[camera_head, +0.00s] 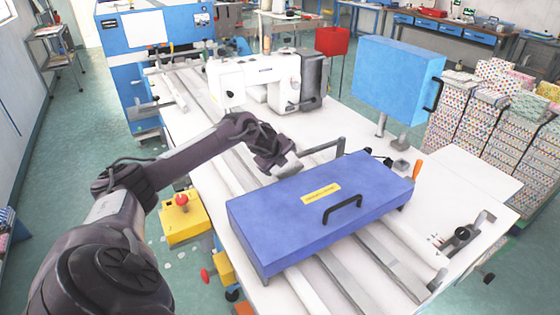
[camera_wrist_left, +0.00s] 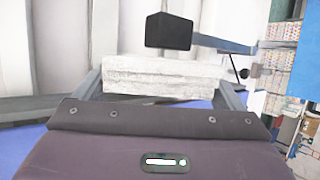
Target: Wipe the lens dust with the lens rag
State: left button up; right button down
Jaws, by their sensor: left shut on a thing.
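In the left wrist view, a whitish-grey folded rag (camera_wrist_left: 150,76) sits between the two fingers of my left gripper (camera_wrist_left: 160,92), which is shut on it. In the head view, my left gripper (camera_head: 287,168) is above the table, just behind the blue-violet box (camera_head: 290,222) and close to the left end of a grey bracket bar (camera_head: 322,149). A dark block (camera_wrist_left: 168,32) is just beyond the rag in the wrist view; I cannot tell if it carries the lens. No dust can be made out. My right gripper is not in view.
A white sewing machine (camera_head: 262,78) stands behind my arm. A blue cabinet on a post (camera_head: 398,80) stands at the back right. The box has a black handle (camera_head: 343,209) on top. An orange-handled tool (camera_head: 417,169) is by its right end. A white panel (camera_head: 470,180) at the right is clear.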

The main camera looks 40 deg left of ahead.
pick_arm(q)
notch_tip(320, 180, up, 13)
jog(key=p, duration=1)
jog(key=shift+d, duration=0.1)
